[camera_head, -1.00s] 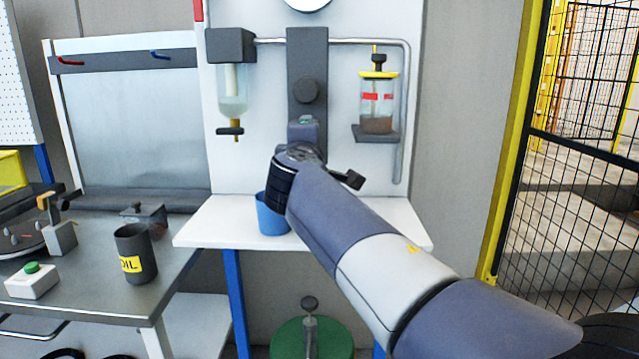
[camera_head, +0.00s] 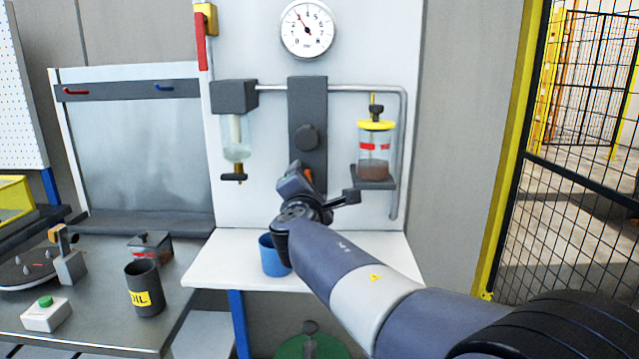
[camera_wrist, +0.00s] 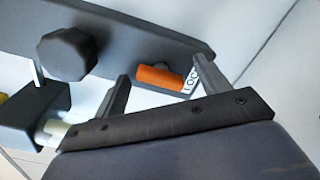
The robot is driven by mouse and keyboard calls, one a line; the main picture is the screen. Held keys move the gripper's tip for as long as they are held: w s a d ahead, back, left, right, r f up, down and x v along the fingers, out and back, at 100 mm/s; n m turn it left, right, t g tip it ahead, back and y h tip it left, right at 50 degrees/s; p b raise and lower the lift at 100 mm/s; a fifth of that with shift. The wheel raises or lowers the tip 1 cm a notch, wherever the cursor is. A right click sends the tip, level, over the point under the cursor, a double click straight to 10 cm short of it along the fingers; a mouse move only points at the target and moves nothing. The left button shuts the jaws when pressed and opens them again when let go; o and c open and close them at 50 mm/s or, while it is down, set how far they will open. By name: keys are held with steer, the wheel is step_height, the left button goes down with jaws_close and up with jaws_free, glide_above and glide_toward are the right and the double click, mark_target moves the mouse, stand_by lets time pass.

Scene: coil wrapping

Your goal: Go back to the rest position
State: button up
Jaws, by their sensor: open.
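My gripper (camera_wrist: 160,90) shows in the wrist view with its two fingers spread apart and nothing between them. The black round knob (camera_wrist: 67,54) on that bar is at the upper left. In the head view my arm reaches up from the lower right, and its end is in front of the bar's lower part. The fingertips are hard to make out there.
A blue cup (camera_head: 273,256) stands on the white shelf (camera_head: 215,272), left of my arm. A jar with a yellow lid (camera_head: 374,150) is on a bracket to the right. A dark OIL cup (camera_head: 144,290) stands on the grey bench. A yellow-framed fence (camera_head: 510,150) is at the right.

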steer(key=n+p, duration=0.3)
steer(key=p, duration=0.2)
steer(key=n+p, duration=0.3)
steer(key=p, duration=0.3)
steer(key=n+p, duration=0.3)
steer(key=p, duration=0.2)
steer(key=shift+a+r+n, duration=0.15)
steer(key=shift+r+n, duration=0.15)
steer(key=shift+f+n+p, duration=0.25)
steer(key=shift+n+p, duration=0.35)
steer(key=shift+p, duration=0.6)
